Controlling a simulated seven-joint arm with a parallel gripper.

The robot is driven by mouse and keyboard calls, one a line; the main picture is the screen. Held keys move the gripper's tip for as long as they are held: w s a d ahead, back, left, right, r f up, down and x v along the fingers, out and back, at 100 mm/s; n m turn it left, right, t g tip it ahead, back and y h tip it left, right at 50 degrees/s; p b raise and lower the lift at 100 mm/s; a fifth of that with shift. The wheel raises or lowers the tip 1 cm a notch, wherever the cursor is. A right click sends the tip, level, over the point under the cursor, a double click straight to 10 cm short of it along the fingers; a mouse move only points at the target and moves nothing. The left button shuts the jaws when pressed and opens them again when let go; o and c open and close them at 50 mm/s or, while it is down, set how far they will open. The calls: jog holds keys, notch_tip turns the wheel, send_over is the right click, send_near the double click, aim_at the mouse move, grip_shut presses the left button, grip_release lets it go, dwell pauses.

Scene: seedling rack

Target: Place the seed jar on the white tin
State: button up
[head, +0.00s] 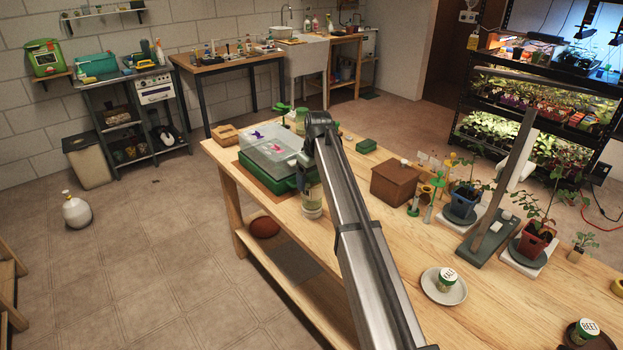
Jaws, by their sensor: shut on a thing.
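My gripper (304,160) hangs from the end of my arm over the near left edge of the wooden table, partly hidden behind the arm link. It is shut on a seed jar (314,192), a small upright jar with a pale and greenish side. A low white round thing (312,212), seemingly the white tin, shows directly beneath the jar. I cannot tell whether the two touch. The fingertips and the jar's right side are hidden by the arm.
A green crate with a clear lid (268,143) stands just left of the gripper. A brown box (395,183) and potted plants stand to the right. Labelled jars sit on a pale saucer (430,290) and a dark saucer (573,340).

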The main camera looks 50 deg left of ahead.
jog(key=o, duration=1.7)
jog(key=r, duration=0.4)
jog(key=d+r, duration=0.1)
jog(key=r, duration=0.7)
jog(key=shift+d, duration=0.4)
